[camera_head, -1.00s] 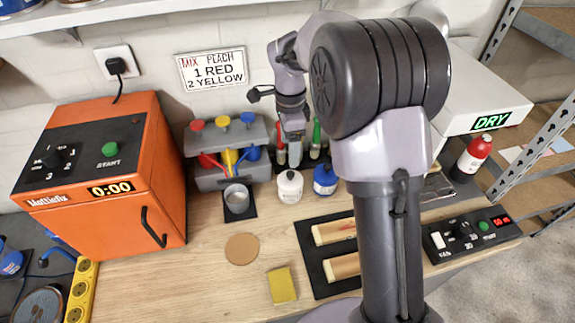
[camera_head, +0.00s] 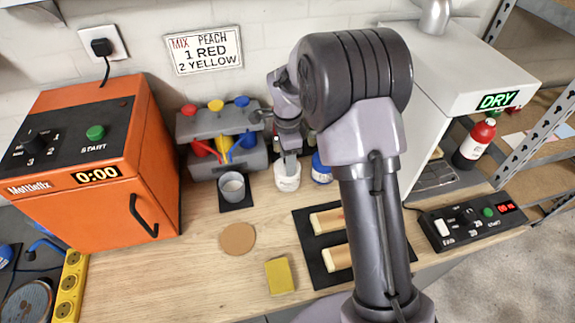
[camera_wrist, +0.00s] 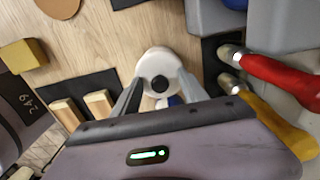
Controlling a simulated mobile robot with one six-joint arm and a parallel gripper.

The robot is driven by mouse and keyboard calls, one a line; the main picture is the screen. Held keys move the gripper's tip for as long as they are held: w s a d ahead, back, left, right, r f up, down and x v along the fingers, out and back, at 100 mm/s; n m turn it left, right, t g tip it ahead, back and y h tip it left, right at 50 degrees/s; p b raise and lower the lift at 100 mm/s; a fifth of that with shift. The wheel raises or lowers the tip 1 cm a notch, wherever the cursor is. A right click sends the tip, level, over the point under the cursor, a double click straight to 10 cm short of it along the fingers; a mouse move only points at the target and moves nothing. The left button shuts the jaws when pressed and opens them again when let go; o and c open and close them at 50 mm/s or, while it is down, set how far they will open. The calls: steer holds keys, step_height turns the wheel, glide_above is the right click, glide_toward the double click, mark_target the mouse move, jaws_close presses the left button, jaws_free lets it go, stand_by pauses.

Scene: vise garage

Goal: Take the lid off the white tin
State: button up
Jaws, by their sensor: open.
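The white tin (camera_head: 287,182) stands upright on the bench in front of the paint dispenser. In the wrist view its round white lid (camera_wrist: 160,68) with a dark knob (camera_wrist: 160,83) shows from above. My gripper (camera_wrist: 158,92) is open, with one finger on each side of the tin's top. I cannot tell whether the fingers touch the lid. In the head view my gripper (camera_head: 289,165) hides the top of the tin.
A blue tin (camera_head: 321,172) stands just right of the white tin. A grey cup (camera_head: 232,188) on a dark pad is to its left. The dispenser (camera_head: 205,163) is behind. Wooden blocks (camera_head: 331,221) lie in front on a black mat. Bench space near the round cork disc (camera_head: 238,239) is clear.

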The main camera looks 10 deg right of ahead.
steer(key=shift+s, duration=0.1)
jaws_close()
steer(key=shift+s, duration=0.1)
steer(key=shift+f, duration=0.15)
